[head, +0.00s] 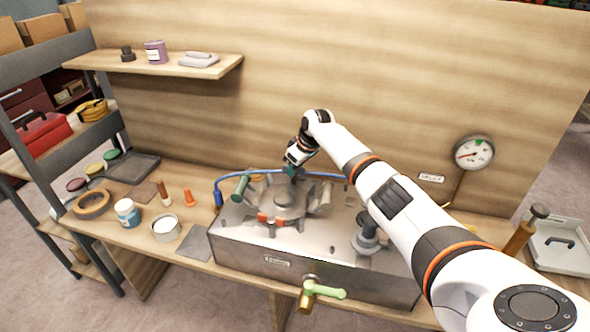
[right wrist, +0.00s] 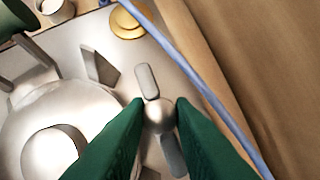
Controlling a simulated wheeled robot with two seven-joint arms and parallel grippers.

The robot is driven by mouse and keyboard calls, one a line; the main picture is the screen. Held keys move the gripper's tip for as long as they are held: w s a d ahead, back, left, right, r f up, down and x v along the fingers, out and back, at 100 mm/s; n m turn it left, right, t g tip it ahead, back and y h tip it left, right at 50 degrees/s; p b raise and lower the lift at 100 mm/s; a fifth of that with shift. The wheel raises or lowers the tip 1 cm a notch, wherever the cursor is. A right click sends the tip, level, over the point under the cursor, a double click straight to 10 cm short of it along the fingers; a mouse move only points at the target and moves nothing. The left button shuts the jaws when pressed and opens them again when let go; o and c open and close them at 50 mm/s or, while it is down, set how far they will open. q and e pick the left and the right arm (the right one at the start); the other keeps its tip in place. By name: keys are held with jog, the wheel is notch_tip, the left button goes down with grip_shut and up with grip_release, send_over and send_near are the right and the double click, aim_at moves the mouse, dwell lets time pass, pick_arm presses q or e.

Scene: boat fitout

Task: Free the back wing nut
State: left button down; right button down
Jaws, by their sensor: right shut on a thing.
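The back wing nut (right wrist: 148,80) is silver, with a round hub and two flat wings, in the right wrist view. My right gripper (right wrist: 159,116) has its green fingers shut on the hub, one on each side, with the wings sticking out between them. In the head view my right gripper (head: 291,170) is at the back edge of the round metal cover (head: 285,205) on the steel box (head: 235,240), and the nut is hidden there. The cover also shows in the right wrist view (right wrist: 25,120). My left gripper is not in view.
A blue hose (right wrist: 205,85) runs close behind the nut, near the wooden wall. A dark green handle (head: 241,187) stands at the cover's left, and a grey knobbed fitting (head: 367,235) at its right. Jars, tape (head: 92,204) and a tin (head: 166,229) stand on the bench at left.

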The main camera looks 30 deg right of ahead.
jog(key=shift+f, duration=0.1)
dwell(0.4)
jog(key=c, duration=1.3)
grip_release()
jog(key=shift+o, duration=0.2)
jog(key=shift+s+d+r, duration=0.1)
jog(key=shift+s+r, duration=0.05)
jog(key=shift+r, duration=0.4)
jog(key=b+v, duration=0.1)
jog(key=v, duration=1)
jog(key=shift+f, duration=0.1)
